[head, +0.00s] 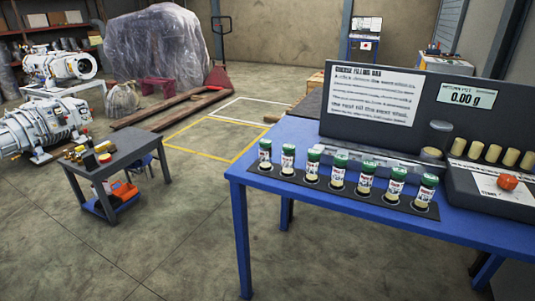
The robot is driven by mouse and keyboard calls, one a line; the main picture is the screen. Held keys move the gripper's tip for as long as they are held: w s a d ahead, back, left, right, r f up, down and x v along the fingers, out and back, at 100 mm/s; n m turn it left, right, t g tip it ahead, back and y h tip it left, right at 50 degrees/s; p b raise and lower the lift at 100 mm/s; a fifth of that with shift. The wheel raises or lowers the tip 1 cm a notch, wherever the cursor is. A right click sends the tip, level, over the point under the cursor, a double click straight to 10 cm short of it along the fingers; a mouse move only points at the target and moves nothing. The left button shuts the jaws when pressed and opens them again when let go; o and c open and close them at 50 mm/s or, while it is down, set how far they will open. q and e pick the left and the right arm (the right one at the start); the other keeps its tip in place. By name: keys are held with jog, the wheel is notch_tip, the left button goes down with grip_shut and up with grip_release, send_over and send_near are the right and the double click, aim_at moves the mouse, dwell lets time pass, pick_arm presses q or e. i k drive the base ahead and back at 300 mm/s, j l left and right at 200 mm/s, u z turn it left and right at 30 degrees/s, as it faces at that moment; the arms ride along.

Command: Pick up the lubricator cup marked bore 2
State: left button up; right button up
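A row of several white cups with green caps stands upright on a dark strip (325,187) along the front of the blue bench (400,221). The leftmost cup (265,156) is near the bench's left corner, and the rightmost cup (426,192) is near the filling station. Each has a dark printed label, too small to read, so I cannot tell which cup is marked bore 2. Neither of my grippers is in view.
Behind the cups stands a grey filling station (350,138) with a sign, a 0.00 g display (468,95), several cream cylinders and a red knob (507,182). A grey cart (117,153) with tools stands left. Floor between cart and bench is clear.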

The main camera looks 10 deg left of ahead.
aim_at(265, 147)
jog(key=j+z, duration=0.45)
jog(key=j, duration=1.4)
jog(key=k, duration=0.05)
